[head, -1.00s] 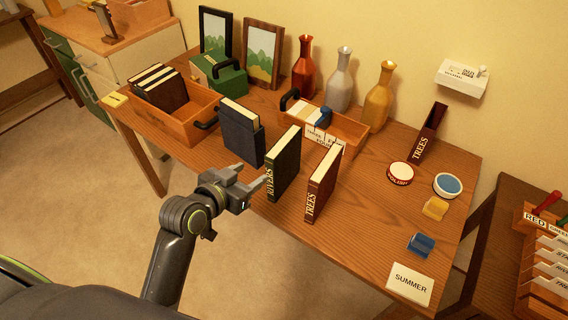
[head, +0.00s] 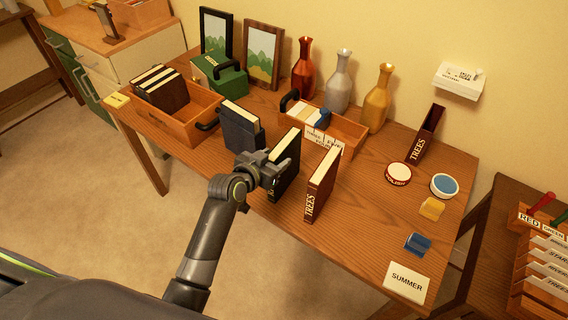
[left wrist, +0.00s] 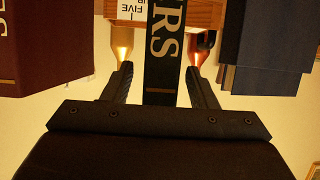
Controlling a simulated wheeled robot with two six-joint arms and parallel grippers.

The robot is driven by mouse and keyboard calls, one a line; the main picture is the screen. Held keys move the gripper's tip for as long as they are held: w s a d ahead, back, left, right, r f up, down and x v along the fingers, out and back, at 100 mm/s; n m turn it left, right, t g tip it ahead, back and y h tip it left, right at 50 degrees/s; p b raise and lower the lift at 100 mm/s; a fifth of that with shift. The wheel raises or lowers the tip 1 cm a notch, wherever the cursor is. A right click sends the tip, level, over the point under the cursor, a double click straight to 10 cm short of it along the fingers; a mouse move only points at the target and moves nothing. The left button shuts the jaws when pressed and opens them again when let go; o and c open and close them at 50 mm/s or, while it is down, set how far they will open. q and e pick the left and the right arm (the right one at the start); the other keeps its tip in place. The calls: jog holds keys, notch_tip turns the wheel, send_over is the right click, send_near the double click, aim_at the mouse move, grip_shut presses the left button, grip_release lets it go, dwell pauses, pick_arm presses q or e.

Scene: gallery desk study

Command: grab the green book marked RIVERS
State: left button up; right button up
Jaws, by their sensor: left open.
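The green book marked RIVERS (head: 287,165) stands upright on the wooden desk, and my left gripper hides much of its spine in the head view. In the left wrist view the dark spine of the RIVERS book (left wrist: 163,55) with pale letters lies between the two fingers. My left gripper (head: 277,173) is open, one finger on each side of the spine, with a gap showing on both sides in the wrist view (left wrist: 160,88). My right gripper is not in view.
A brown TREES book (head: 321,185) stands close to the right, and a dark blue book in a slipcase (head: 241,132) close to the left. Behind are a wooden card tray (head: 347,133) and several vases. Bare desk lies at the front right (head: 360,215).

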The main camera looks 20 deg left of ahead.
pick_arm(q)
jog(key=shift+x, duration=1.3)
grip_shut()
jog(key=shift+r, duration=0.1)
